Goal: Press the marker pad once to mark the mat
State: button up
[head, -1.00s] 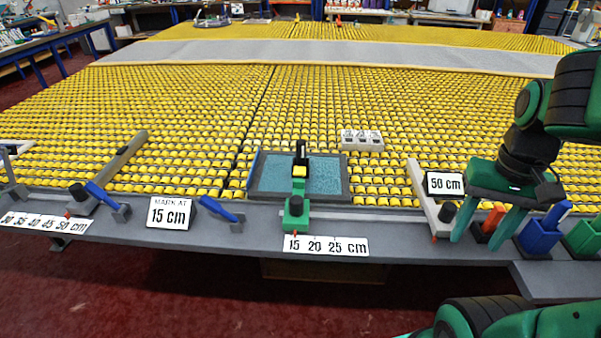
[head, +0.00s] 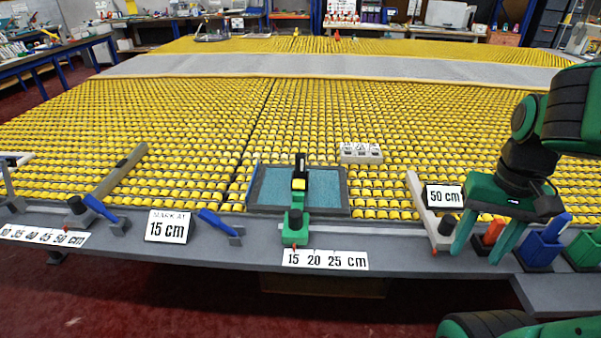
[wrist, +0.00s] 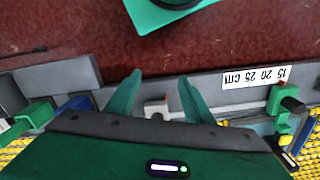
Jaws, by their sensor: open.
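A blue mat (head: 325,188) lies in a grey frame at the near edge of the yellow roller table. A green marking device (head: 295,230) with a dark knob and a black-and-yellow arm reaches over the mat's left part. It also shows at the right of the wrist view (wrist: 290,103). I cannot tell which part is the marker pad. My gripper (head: 475,256) is open, with fingers pointing down, well right of the mat near the 50 cm sign (head: 444,196). In the wrist view the open fingers (wrist: 160,78) have nothing between their tips.
A white rail (head: 420,200) with a dark knob stands just left of my gripper. Orange and blue holders (head: 541,245) stand at its right. A "MARK AT 15 cm" sign (head: 168,226) and a 15 20 25 cm scale (head: 325,259) line the grey front edge. Red floor (head: 130,300) lies in front.

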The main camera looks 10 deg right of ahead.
grip_shut()
dwell(1.6)
